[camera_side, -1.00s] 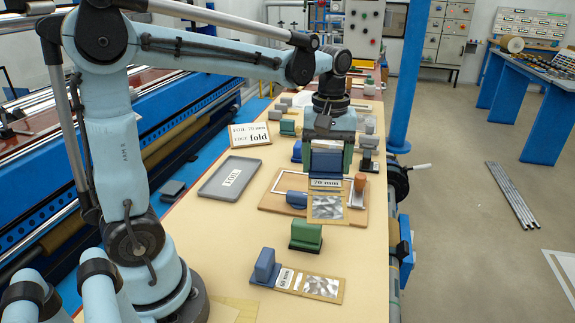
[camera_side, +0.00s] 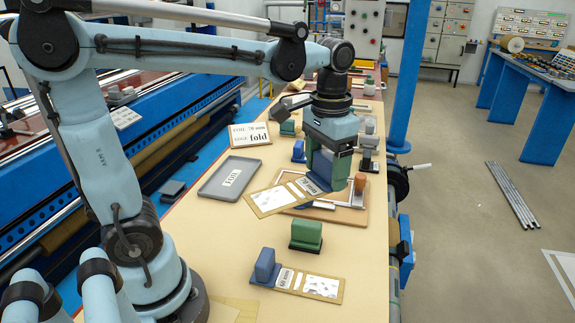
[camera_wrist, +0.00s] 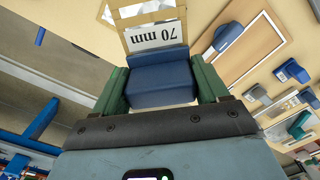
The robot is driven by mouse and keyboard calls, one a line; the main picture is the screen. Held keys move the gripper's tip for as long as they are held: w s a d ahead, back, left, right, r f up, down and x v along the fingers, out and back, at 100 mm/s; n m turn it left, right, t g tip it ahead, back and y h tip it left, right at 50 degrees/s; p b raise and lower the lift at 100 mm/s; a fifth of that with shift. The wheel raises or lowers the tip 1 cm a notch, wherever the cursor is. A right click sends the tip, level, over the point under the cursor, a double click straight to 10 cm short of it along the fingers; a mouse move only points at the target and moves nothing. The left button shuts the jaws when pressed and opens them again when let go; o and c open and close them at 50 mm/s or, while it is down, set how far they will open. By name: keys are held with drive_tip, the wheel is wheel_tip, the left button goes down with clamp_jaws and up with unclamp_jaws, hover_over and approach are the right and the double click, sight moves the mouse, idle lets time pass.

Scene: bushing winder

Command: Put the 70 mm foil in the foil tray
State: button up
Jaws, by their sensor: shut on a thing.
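The 70 mm foil (camera_side: 270,198) is a tan card with a shiny patch, a "70 mm" label and a blue grip block. My gripper (camera_side: 326,172) has its green fingers shut on that block. In the wrist view the block (camera_wrist: 160,82) sits between the fingers, with the label upside down beyond it. The foil is turned at an angle, its free end pointing left toward the tray. The foil tray (camera_side: 207,187) is a shallow grey tray with a label inside. It looks empty, just left of the foil. The height of the foil above the table is hard to tell.
A wooden board (camera_side: 352,218) with a white frame and an orange-brown knob (camera_side: 360,183) lies below and right of my gripper. A green block (camera_side: 306,236) and another foil with a blue grip (camera_side: 265,265) stand nearer.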

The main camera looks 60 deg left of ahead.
drive_tip(key=w+a+f+n, duration=0.1)
drive_tip(key=w+a+n, duration=0.25)
drive_tip(key=a, duration=0.65)
drive_tip(key=n, duration=0.6)
hover_over(240, 167)
drive_tip(key=shift+m, duration=0.25)
drive_tip(key=f, duration=1.1)
drive_tip(key=shift+w+d+f, duration=0.1)
drive_tip(key=shift+d+f, duration=0.25)
drive_tip(key=shift+d, duration=0.05)
drive_tip(key=shift+a+f, duration=0.35)
drive_tip(key=shift+f, duration=1.85)
drive_tip(key=shift+f, duration=0.1)
drive_tip(key=o, duration=0.8)
